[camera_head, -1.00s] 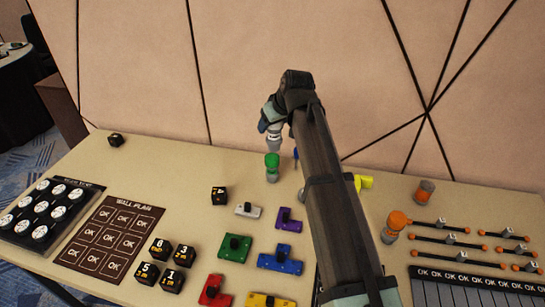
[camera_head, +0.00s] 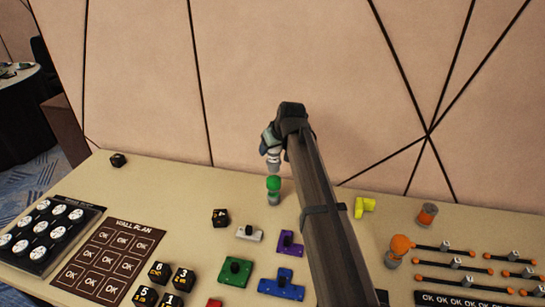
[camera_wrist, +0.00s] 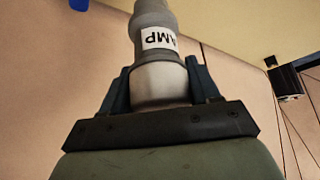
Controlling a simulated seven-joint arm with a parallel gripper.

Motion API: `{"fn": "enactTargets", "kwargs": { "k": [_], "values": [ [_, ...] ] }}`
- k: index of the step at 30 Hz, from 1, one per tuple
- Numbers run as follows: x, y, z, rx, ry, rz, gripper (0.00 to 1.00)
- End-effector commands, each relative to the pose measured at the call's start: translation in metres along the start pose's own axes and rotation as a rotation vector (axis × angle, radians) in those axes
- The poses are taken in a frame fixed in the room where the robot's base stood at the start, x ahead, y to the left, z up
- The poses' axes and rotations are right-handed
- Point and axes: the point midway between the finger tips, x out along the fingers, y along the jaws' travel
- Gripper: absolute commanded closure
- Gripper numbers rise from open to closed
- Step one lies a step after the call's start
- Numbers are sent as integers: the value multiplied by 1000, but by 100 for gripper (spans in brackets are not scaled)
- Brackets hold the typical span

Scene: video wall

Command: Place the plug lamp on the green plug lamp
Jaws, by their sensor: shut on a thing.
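My gripper (camera_head: 272,146) is shut on a grey and white plug lamp (camera_head: 273,162), held upright just above the green plug lamp. The held lamp also shows in the wrist view (camera_wrist: 152,35), with a white label reading "AMP" in part, between the two dark fingers (camera_wrist: 160,85). The green plug lamp (camera_head: 273,184) stands on the table with a green top and a greyish lower part. The held lamp's lower end is very close over its top; I cannot tell whether they touch.
An orange plug lamp (camera_head: 398,246) and an orange-grey cylinder (camera_head: 427,214) stand at right, near sliders (camera_head: 445,247). Coloured blocks, such as a purple one (camera_head: 290,242), and black dice (camera_head: 220,217) lie in front. A dial panel (camera_head: 45,230) is at left.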

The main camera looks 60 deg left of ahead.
Motion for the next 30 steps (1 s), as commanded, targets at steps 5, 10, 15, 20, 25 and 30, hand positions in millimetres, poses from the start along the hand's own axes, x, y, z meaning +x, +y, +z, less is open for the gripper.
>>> {"fn": "enactTargets", "kwargs": {
  "k": [5,10,15,20,25,30],
  "values": [
    [15,0,10,0,-1,-1,72],
    [29,0,19,0,1,0,72],
    [30,0,19,0,1,0,72],
    [31,0,20,0,1,0,72],
    [32,0,20,0,0,0,29],
    [32,0,20,0,0,0,13]
  ]
}}
